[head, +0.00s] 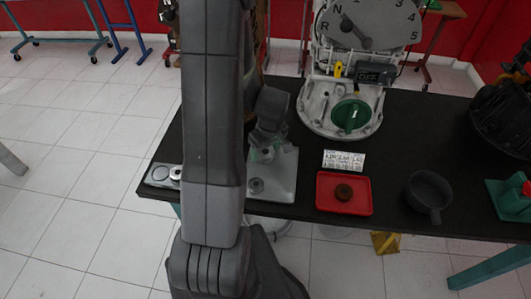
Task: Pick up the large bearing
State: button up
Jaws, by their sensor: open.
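My gripper (264,141) is partly visible just right of my arm, low over a pale grey-green plate (284,185) at the table's front edge. It looks open, but its fingertips are small and partly hidden. Round metal parts sit on this plate; one ring-like part (256,185) is near its front left. Another round metal part (176,173) is at the table's left corner, beside a grey block (160,175). I cannot tell which of these is the large bearing. My arm hides the table between them.
A green fixture (512,203) stands at right.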

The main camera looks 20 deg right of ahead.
jog(key=shift+f, duration=0.2)
jog(key=c, duration=1)
jog(key=shift+o, duration=0.2)
jog(key=shift+r, duration=0.1)
